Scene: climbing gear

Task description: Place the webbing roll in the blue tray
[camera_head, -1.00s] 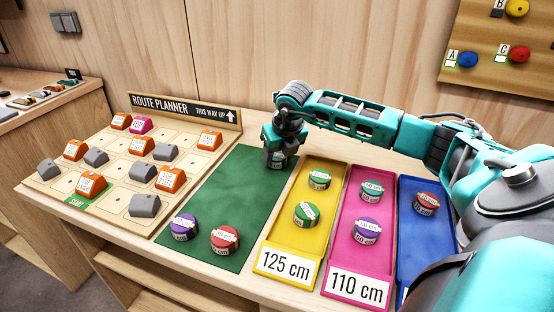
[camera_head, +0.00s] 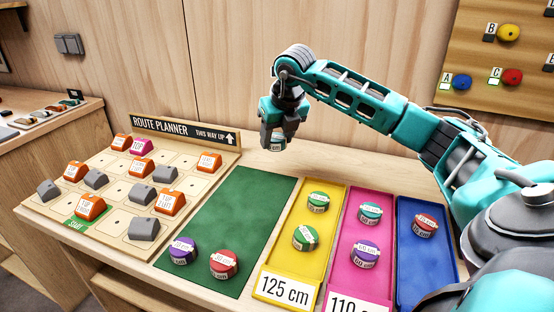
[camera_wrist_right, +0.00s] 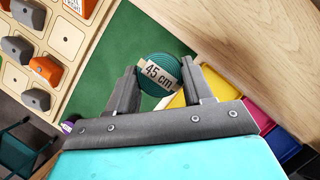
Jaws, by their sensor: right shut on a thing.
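My right gripper (camera_head: 274,140) is shut on a teal webbing roll (camera_wrist_right: 157,75) with a "45 cm" label and holds it above the far end of the green mat (camera_head: 240,195). In the head view only the lower part of the held roll (camera_head: 275,146) shows below the fingers. The blue tray (camera_head: 424,255) is at the right of the table, partly hidden by my right arm. It holds one red roll (camera_head: 425,225) near its far end. My left gripper is not in view.
A yellow tray (camera_head: 286,262) and a pink tray (camera_head: 366,275) lie between the mat and the blue tray, each with two rolls. A purple roll (camera_head: 183,250) and a red roll (camera_head: 223,264) sit on the mat's near end. The route planner board (camera_head: 115,226) is at the left.

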